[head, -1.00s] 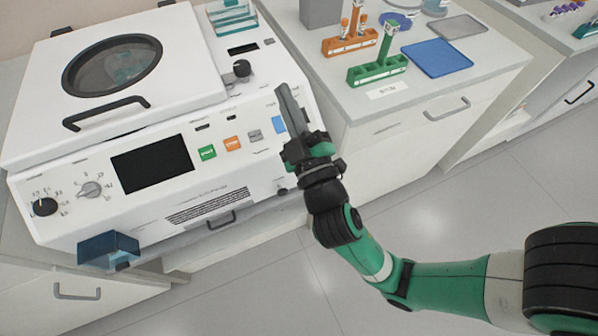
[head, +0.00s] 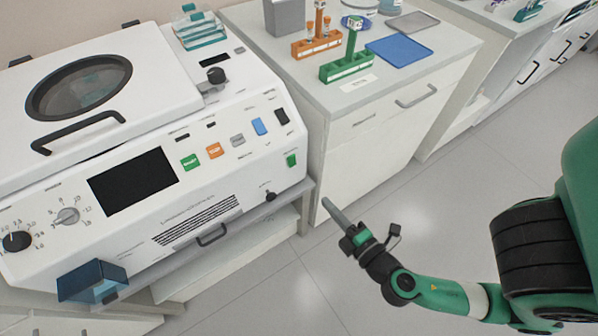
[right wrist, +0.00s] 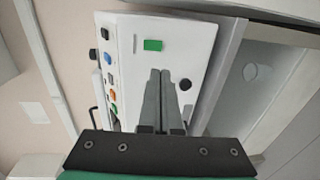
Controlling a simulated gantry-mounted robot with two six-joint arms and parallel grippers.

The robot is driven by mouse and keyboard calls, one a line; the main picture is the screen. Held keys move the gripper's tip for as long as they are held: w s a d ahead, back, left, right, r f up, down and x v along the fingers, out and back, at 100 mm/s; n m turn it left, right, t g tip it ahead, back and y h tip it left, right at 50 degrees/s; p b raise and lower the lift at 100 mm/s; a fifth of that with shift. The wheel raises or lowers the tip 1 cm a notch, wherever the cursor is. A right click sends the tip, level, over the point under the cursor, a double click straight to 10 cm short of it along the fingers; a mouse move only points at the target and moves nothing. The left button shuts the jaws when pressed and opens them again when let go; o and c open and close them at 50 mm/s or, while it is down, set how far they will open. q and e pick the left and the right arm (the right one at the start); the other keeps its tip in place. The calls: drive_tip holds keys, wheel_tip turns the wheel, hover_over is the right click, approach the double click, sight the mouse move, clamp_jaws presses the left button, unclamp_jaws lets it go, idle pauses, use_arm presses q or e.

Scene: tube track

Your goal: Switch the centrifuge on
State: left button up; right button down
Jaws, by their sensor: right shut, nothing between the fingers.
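The white centrifuge (head: 240,165) stands on the bench at left with its round-windowed lid (head: 80,85) down. Its screen (head: 132,180) is dark. The front panel carries a green button (head: 189,162), an orange button (head: 214,150), a grey button (head: 238,140) and a blue one (head: 259,127). A green rocker switch (head: 291,160) sits on the right side wall, also seen in the right wrist view (right wrist: 153,45). My right gripper (head: 328,203) is shut and empty, in front of that side wall and apart from the switch. In the right wrist view its fingers (right wrist: 160,73) point toward the side wall, just below the switch.
A bench (head: 325,83) to the right holds a green tube rack (head: 346,67), an orange rack (head: 316,46) and a blue tray (head: 398,51). A translucent blue box (head: 92,283) juts out at the centrifuge's lower left. The floor (head: 300,285) in front is clear.

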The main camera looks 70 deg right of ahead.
sight(293, 166)
drive_tip(key=shift+d, duration=0.1)
drive_tip(key=p+x, duration=0.3)
drive_tip(key=x, duration=1)
drive_tip(key=shift+w+r, duration=0.1)
drive_tip(key=shift+w+d, duration=0.2)
drive_tip(key=shift+w, duration=0.15)
drive_tip(key=shift+w+d+f, duration=0.1)
drive_tip(key=shift+f, duration=0.15)
